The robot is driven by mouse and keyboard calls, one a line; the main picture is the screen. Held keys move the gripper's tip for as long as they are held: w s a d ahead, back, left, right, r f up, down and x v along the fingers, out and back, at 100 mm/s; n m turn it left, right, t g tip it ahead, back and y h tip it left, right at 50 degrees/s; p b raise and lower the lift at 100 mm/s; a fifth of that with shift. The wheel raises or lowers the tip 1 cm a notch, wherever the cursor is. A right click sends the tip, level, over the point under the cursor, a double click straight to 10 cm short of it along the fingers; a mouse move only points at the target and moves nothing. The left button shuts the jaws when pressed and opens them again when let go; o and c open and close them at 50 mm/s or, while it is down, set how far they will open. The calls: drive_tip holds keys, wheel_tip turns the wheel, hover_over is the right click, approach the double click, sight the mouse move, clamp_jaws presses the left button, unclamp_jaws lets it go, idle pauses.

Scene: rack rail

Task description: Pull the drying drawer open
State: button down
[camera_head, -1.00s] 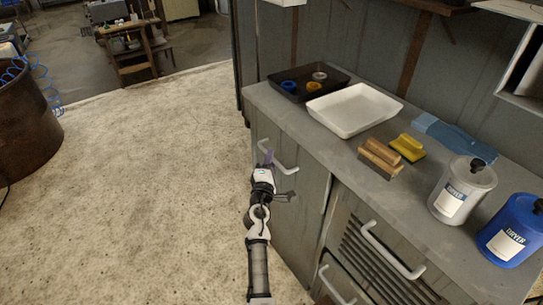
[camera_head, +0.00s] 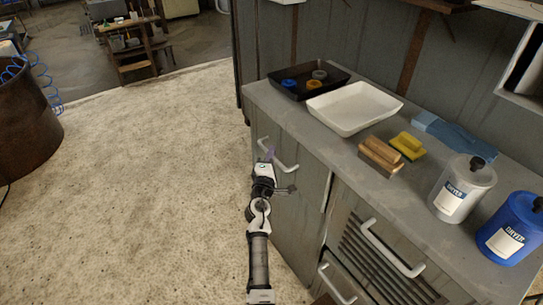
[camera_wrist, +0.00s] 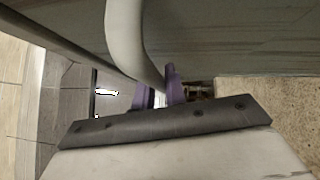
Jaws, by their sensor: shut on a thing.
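My gripper (camera_head: 268,155) is at the left part of a white bow handle (camera_head: 287,168) on the plain grey cabinet front (camera_head: 300,205). In the wrist view, the purple fingers (camera_wrist: 158,92) are shut around the curved white handle (camera_wrist: 125,38). Further right, a slatted front (camera_head: 365,255) has its own white handle (camera_head: 392,250), with no gripper on it. No label shows which front is the drying drawer. Both upper fronts look closed. The exact finger contact is partly hidden by the gripper body in the wrist view.
The grey worktop (camera_head: 315,148) holds a black tray (camera_head: 300,92), a white tray (camera_head: 355,112), brushes (camera_head: 380,155), a blue cloth (camera_head: 455,138) and two bottles (camera_head: 462,190). A lower handle (camera_head: 338,286) stands out below. The pale floor (camera_head: 150,180) at left is clear.

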drive_tip(key=s+a+b, duration=0.3)
drive_tip(key=s+a, duration=0.3)
drive_tip(key=a, duration=0.4)
drive_tip(key=s+a+b, duration=0.3)
drive_tip(key=s+a, duration=0.4)
drive_tip(key=a, duration=0.2)
drive_tip(key=shift+s+a, duration=0.15)
drive_tip(key=shift+a, duration=0.25)
drive_tip(key=c, duration=1.5)
unclamp_jaws()
drive_tip(key=shift+o, duration=0.2)
drive_tip(key=b+v, duration=0.3)
drive_tip(key=v, duration=1.1)
drive_tip(key=shift+r, duration=0.1)
